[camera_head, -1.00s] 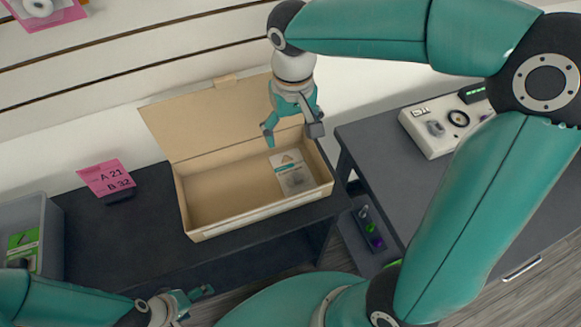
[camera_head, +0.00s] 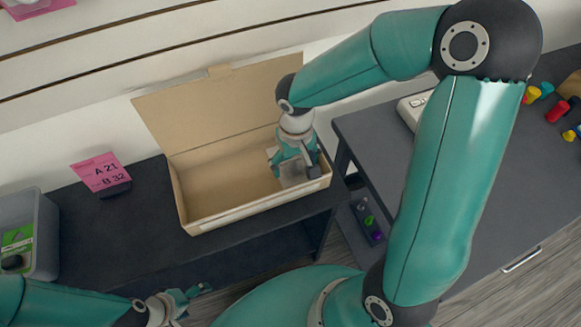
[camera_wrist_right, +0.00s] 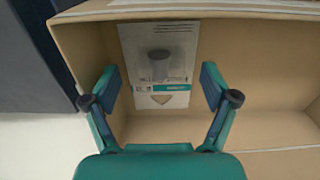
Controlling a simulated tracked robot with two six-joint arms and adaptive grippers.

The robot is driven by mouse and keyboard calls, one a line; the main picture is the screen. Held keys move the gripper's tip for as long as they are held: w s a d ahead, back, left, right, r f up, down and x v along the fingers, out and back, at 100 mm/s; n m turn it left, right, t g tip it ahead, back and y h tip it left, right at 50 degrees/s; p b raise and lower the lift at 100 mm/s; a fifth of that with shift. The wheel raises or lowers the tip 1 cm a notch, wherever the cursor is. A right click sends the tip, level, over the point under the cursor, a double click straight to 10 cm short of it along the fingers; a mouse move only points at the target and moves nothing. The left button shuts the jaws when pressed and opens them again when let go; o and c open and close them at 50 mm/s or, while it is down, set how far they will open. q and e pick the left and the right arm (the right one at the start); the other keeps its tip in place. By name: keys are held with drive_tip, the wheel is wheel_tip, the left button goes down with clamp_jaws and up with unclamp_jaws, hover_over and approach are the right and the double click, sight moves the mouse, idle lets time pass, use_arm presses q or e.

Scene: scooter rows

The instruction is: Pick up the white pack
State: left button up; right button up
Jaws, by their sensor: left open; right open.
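The white pack (camera_wrist_right: 158,60) lies flat on the floor of the open cardboard box (camera_head: 215,194), at its right end. It is a pale card with a picture of a grey cylinder and a teal band. In the head view the pack (camera_head: 294,180) is mostly hidden by my right gripper. My right gripper (camera_head: 296,175) is open and points down into the box over the pack. In the right wrist view its fingers (camera_wrist_right: 160,88) stand apart on either side of the pack, not touching it. My left gripper (camera_head: 190,297) is open and empty at the lower left, in front of the dark table.
The box lid stands open at the back. A pink sign (camera_head: 101,173) is left of the box. A grey bin (camera_head: 45,240) with a green pack stands at far left. Another dark table (camera_head: 375,140) stands right, past a gap, with colourful items at its far right.

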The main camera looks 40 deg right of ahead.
sight(295, 166)
wheel_tip(295, 166, down, 2)
drive_tip(key=c, duration=1.3)
drive_tip(key=shift+o, duration=0.2)
drive_tip(key=shift+r, duration=0.1)
wheel_tip(295, 166, up, 20)
drive_tip(key=p, duration=0.2)
